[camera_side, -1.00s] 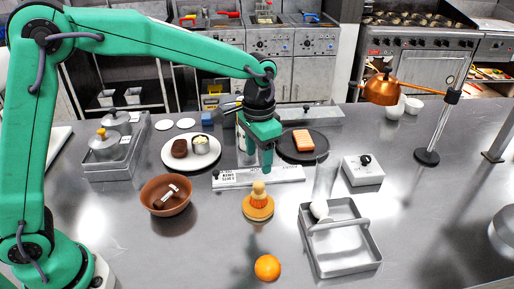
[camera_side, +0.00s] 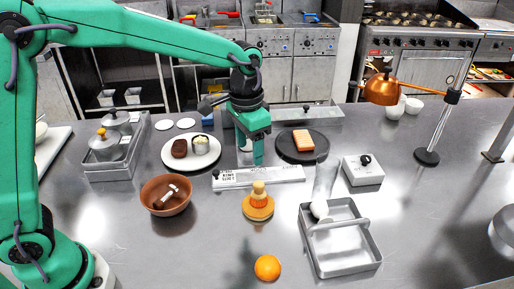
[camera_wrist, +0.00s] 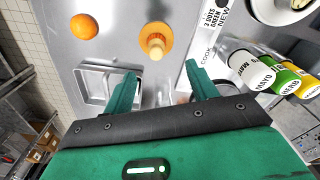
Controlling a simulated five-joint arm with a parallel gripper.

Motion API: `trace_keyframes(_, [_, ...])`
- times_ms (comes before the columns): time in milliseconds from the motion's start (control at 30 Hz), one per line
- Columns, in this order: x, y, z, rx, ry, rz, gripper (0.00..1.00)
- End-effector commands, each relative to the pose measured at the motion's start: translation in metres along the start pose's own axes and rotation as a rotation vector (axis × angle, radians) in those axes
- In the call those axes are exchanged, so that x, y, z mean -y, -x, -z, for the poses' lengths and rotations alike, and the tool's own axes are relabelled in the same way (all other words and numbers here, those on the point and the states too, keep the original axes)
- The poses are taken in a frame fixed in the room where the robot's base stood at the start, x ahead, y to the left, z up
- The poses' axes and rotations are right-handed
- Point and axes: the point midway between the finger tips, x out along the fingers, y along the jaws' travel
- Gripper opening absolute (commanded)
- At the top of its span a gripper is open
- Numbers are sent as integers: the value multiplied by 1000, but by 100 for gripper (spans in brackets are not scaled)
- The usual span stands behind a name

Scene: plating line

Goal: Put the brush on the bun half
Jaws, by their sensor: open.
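The brush (camera_side: 259,191) has a pale wooden knob handle and orange bristles. It stands upright on the bun half (camera_side: 258,212), a round golden-brown disc lying flat on the steel counter. In the wrist view the brush's knob (camera_wrist: 156,52) is seen nearly end-on, with the bun half (camera_wrist: 157,28) as a tan ring around it. My gripper (camera_side: 258,161) is open and empty, above and behind the brush, over the label strip. In the wrist view its two green fingers (camera_wrist: 163,77) are spread apart, with nothing between them, and clear of the brush.
An orange (camera_side: 267,268) lies in front and a brown bowl (camera_side: 167,208) stands left. A metal tray (camera_side: 342,272) with a handle is at right. A white label strip (camera_side: 285,174), plates and a white box (camera_side: 362,172) stand behind. Squeeze bottles (camera_wrist: 250,70) show in the wrist view.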

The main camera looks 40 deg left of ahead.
Motion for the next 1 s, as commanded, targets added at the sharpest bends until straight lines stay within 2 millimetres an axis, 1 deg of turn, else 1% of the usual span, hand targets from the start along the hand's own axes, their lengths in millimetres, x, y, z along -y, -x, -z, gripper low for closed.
trace_keyframes(33, [5,8,-7,-16,13,1,58])
trace_keyframes(200, [19,34,-36,-74,59,8,58])
trace_keyframes(400, [34,59,-76,-148,118,18,58])
trace_keyframes(500, [40,68,-97,-184,147,25,58])
trace_keyframes(700, [49,80,-139,-256,207,40,58])
trace_keyframes(800, [52,83,-160,-294,236,49,58])
trace_keyframes(1000, [55,82,-200,-365,291,68,58])
